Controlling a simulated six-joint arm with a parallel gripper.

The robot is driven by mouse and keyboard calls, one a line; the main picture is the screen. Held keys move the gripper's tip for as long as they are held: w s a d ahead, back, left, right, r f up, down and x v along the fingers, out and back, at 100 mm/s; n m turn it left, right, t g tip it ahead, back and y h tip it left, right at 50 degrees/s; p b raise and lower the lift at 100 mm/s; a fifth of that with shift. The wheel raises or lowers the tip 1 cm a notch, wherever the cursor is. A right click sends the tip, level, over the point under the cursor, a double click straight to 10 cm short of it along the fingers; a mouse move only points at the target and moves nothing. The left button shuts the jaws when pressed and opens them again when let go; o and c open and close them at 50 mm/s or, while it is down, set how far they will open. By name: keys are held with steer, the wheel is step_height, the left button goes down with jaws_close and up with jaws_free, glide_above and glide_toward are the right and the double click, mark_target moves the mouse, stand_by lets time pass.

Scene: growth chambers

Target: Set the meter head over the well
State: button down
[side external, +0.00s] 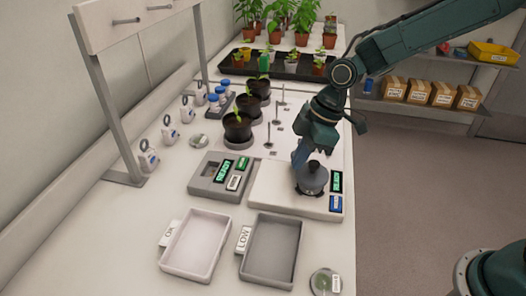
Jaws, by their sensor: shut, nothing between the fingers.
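A dark grey round piece with a short knob on top (312,182), which looks like the meter head, sits on a white instrument base (270,195) near a lit green display. It covers the spot beneath it, so I cannot see a well there. My gripper (300,158) points down just behind and above the dark piece, close to its knob. The fingers are shut and empty. Whether they touch the knob I cannot tell.
A grey box with a green display (210,180) stands left of the base. An OK tray (196,245) and a LOW tray (272,249) lie in front, with a round dish (324,282) nearby. Potted seedlings (238,130) and small metal stands (268,143) stand behind.

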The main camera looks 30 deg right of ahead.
steer(key=a, duration=0.1)
step_height(320, 180, up, 10)
glide_above(308, 175)
steer(key=shift+w+a+f, duration=0.1)
steer(key=shift+w+a, duration=0.1)
steer(key=shift+w, duration=0.1)
steer(key=shift+s, duration=0.1)
steer(key=s+d+r+m+t+h, duration=0.1)
steer(key=s+d+m, duration=0.5)
steer(key=s, duration=0.6)
steer(key=s+d+r+m+t+h, duration=0.2)
steer(key=s+d+m, duration=0.5)
steer(key=s, duration=0.4)
step_height(308, 175, up, 2)
steer(key=shift+s+d+r+t+h, duration=0.1)
steer(key=shift+s+d+t+h, duration=0.2)
steer(key=shift+s+t, duration=0.15)
